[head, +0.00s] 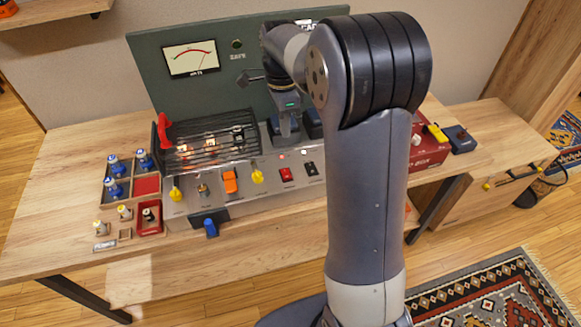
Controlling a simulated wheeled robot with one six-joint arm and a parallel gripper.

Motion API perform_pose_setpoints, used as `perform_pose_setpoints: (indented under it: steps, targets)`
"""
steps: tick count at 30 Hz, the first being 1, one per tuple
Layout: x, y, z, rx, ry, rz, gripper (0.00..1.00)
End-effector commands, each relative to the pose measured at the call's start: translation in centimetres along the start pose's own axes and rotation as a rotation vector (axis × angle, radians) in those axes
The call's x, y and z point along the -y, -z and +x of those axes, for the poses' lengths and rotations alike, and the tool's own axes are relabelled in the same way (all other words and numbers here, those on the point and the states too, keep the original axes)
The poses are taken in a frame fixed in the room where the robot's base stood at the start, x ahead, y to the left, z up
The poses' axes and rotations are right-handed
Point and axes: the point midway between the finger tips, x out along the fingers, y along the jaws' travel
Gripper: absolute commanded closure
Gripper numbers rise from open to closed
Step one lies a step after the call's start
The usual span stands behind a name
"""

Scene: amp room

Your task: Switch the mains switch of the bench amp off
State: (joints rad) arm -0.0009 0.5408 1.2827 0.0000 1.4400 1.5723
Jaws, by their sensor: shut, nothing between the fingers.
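The bench amp is a grey metal chassis (325,180) on the wooden bench, with a black wire cage over glowing tubes (205,147) at its left. Its sloping front carries yellow knobs (257,177), an orange switch (230,182), a red switch (286,174) and a black switch (311,168). The labels are too small to read, so I cannot tell which is the mains switch. A small red lamp (281,156) looks lit. My gripper (286,140) points down over the chassis, right of the cage and behind the red switch. It looks shut and empty; contact is unclear.
A green panel with a meter (191,59) stands behind the amp. A red lever (163,131) stands at the cage's left. Trays of small tubes (150,217) are at the left; a red box (425,157) is at the right. My arm hides part of the amp's right side.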

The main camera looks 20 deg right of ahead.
Motion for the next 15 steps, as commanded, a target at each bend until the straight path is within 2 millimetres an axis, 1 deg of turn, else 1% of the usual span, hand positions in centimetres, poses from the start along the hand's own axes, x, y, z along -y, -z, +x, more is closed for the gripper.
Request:
perform_pose_setpoints:
  steps: [5,8,11,15]
  targets:
    - [0.0,0.0,-0.1,0.0,0.0,0.0,1.0]
    - [0.0,0.0,0.3,0.0,-0.002,0.0,1.0]
    - [0.0,0.0,1.4,0.0,-0.003,-0.001,1.0]
    - [-0.1,0.0,4.0,0.0,-0.006,-0.001,1.0]
